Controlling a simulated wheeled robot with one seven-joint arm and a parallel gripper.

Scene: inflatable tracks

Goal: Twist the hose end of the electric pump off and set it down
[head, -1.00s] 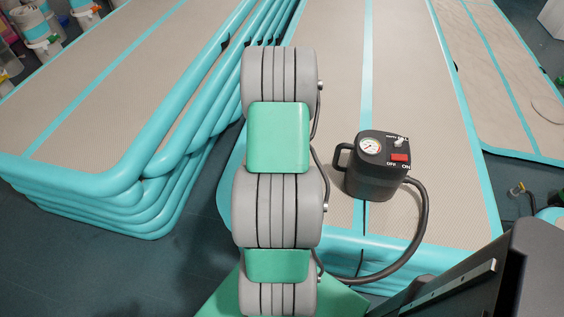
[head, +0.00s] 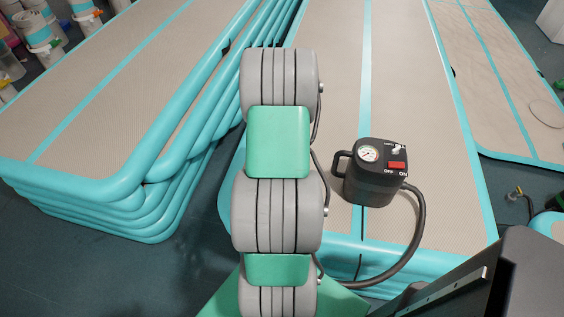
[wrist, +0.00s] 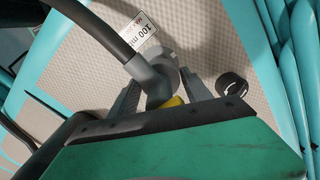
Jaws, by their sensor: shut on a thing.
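The electric pump (head: 377,178), dark grey with a round gauge and a red switch, stands upright on the beige track (head: 420,110). Its black hose (head: 419,228) curves down and left from its side, and its far end is out of sight in the head view. In the wrist view the hose (wrist: 97,27) runs into a grey elbow-shaped hose end (wrist: 152,74). My gripper (wrist: 160,92) is shut on this end, a finger on each side. A yellow part (wrist: 171,102) shows under it. I cannot tell whether the end is still seated in a valve.
A black ring-shaped cap (wrist: 233,82) lies on the beige surface right of my gripper. A white label (wrist: 139,30) is beside the hose. A stack of turquoise-edged tracks (head: 110,195) stands at the left. The track around the pump is mostly clear.

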